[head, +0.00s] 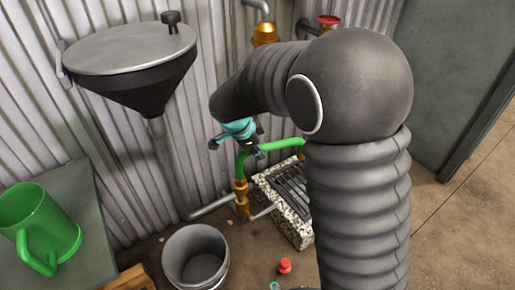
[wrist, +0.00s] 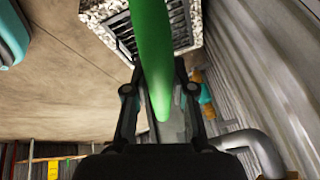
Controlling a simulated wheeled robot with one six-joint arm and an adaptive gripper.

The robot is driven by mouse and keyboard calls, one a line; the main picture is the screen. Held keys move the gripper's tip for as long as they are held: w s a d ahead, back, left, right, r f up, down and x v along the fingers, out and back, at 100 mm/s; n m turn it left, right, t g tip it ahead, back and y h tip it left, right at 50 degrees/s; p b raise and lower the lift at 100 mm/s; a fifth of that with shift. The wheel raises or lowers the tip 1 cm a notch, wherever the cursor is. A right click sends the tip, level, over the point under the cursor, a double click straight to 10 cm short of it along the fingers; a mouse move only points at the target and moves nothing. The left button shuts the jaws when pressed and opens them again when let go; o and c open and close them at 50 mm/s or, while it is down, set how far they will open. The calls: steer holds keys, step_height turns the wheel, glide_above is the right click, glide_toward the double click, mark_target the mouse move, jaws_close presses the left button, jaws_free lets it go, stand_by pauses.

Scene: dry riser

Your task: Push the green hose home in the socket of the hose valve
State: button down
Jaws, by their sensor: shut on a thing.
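The green hose (head: 276,146) bends in an arc below my gripper (head: 238,148). Its left end runs down to a brass fitting (head: 240,188) low by the wall; how deep it sits there is too small to tell. Its right end passes behind my arm. In the wrist view the hose (wrist: 152,45) runs between the two fingers of my gripper (wrist: 158,90), which is shut on it. I cannot tell for certain which brass part is the hose valve. A brass part with a teal piece (wrist: 205,92) shows beyond the right finger.
A speckled drain block with a dark grate (head: 285,195) lies beside the hose. A grey bucket (head: 195,257), a red cap (head: 285,266) and a green jug (head: 38,222) stand nearer. A grey funnel tank (head: 130,55) and a red handwheel (head: 328,20) are at the wall.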

steer(key=shift+f, duration=0.1)
steer(key=c, duration=0.9)
jaws_free()
steer(key=v, duration=0.7)
steer(key=shift+r, duration=0.2)
